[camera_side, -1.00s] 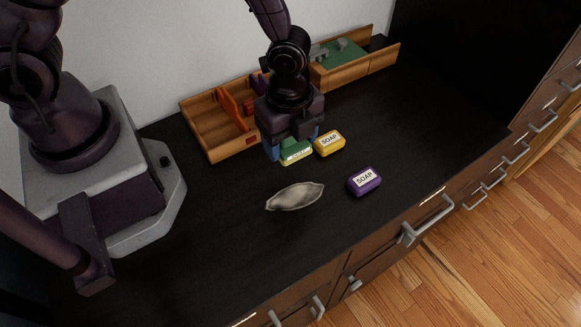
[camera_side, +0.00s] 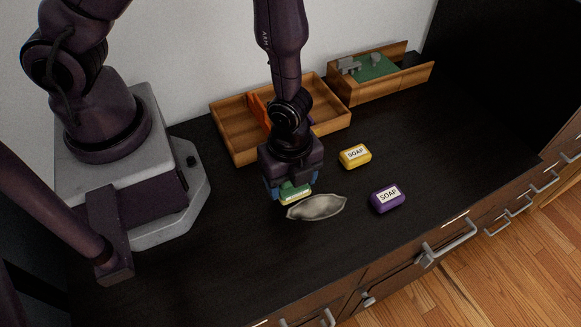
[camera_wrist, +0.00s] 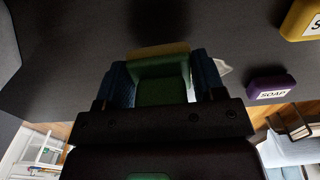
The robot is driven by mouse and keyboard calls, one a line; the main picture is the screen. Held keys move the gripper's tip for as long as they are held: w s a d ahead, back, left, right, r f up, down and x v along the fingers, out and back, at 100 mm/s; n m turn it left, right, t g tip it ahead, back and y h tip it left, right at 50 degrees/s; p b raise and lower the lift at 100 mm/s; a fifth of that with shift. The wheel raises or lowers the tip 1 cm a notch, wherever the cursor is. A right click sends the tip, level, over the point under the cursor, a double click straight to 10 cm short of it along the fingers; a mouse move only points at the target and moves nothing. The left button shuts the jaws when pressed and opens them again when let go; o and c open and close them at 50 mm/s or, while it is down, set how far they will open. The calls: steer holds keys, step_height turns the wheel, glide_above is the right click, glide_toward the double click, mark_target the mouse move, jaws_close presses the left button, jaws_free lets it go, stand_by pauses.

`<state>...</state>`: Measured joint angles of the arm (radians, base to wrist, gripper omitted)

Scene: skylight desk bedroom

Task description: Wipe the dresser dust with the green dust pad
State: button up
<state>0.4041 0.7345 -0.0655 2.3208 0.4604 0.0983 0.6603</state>
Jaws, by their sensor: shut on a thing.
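The green dust pad (camera_side: 296,192) has a yellow underside and a pale label. My gripper (camera_side: 293,187) is shut on it, with a blue finger on each side. The pad is low over the dark dresser top (camera_side: 245,240), at the back left edge of the grey dust patch (camera_side: 317,207). I cannot tell whether it touches the dust or the surface. In the wrist view the pad (camera_wrist: 162,88) sits between the fingers (camera_wrist: 160,80), and a pale bit of the dust (camera_wrist: 224,68) shows right of them.
A yellow soap (camera_side: 355,156) and a purple soap (camera_side: 387,199) stand right of the dust. A wooden divided tray (camera_side: 234,132) and a second wooden box (camera_side: 385,91) with a green block lie behind. The dresser top in front of the dust is clear.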

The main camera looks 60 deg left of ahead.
mark_target(334, 216)
steer(key=shift+f, duration=0.5)
steer(key=shift+d+f, duration=0.4)
steer(key=shift+c, duration=0.2)
steer(key=shift+d+f, duration=0.15)
steer(key=shift+d, duration=0.45)
steer(key=shift+d+f, duration=0.15)
steer(key=shift+d, duration=0.4)
steer(key=shift+c, duration=0.4)
steer(key=shift+d, duration=2.25)
steer(key=shift+w+f, duration=0.1)
steer(key=shift+w, duration=0.65)
steer(key=shift+w+a, duration=0.1)
steer(key=shift+a, duration=3.65)
steer(key=shift+w+a, duration=0.1)
steer(key=shift+w, duration=0.55)
steer(key=shift+w+d, duration=0.2)
steer(key=shift+w, duration=0.05)
steer(key=shift+s+d, duration=0.1)
steer(key=shift+d, duration=3.4)
steer(key=shift+w+d, duration=0.15)
steer(key=shift+w, duration=0.8)
steer(key=shift+s+a, duration=0.1)
steer(key=shift+a, duration=3.85)
step_height(334, 216, up, 8)
steer(key=shift+d, duration=0.15)
